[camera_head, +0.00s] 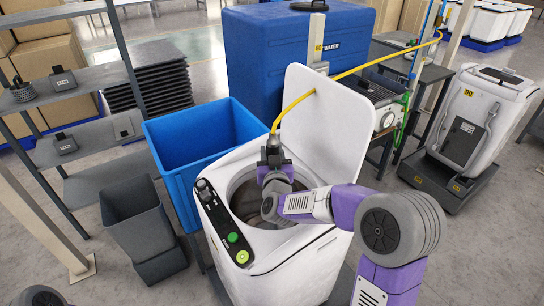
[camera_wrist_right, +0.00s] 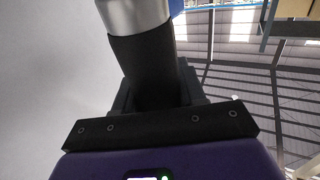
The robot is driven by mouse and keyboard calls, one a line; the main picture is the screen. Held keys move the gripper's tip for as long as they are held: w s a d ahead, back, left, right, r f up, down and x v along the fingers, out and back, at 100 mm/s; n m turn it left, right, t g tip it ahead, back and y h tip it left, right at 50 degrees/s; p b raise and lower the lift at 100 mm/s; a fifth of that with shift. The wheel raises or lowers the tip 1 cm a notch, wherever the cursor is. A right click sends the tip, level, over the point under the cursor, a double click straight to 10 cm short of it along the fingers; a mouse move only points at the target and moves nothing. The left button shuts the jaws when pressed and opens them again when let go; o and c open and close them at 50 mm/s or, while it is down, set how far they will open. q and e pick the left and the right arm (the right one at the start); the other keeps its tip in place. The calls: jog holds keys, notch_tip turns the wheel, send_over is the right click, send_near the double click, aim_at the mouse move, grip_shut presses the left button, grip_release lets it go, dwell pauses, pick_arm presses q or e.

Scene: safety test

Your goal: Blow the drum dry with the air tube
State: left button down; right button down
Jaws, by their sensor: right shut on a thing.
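The white top-loading washer (camera_head: 275,250) stands in the middle of the head view with its lid (camera_head: 328,115) raised. Its round metal drum (camera_head: 243,199) shows through the opening, partly hidden by my right arm. My right gripper (camera_head: 272,158) is over the opening, shut on the dark nozzle end of the air tube. The yellow air tube (camera_head: 355,69) runs from the nozzle up past the lid to the upper right. In the right wrist view the nozzle (camera_wrist_right: 142,70) is a black cylinder with a silver end between the jaws. My left gripper is not in view.
A blue open bin (camera_head: 183,160) stands left of the washer, with a grey bin (camera_head: 138,220) beside it. A large blue water tank (camera_head: 270,55) is behind. Another white machine (camera_head: 480,110) stands at right. Grey shelves (camera_head: 90,135) are at left.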

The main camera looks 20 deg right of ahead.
notch_tip(320, 180, up, 14)
jog(key=p, duration=1)
jog(key=shift+r, duration=0.25)
dwell(0.4)
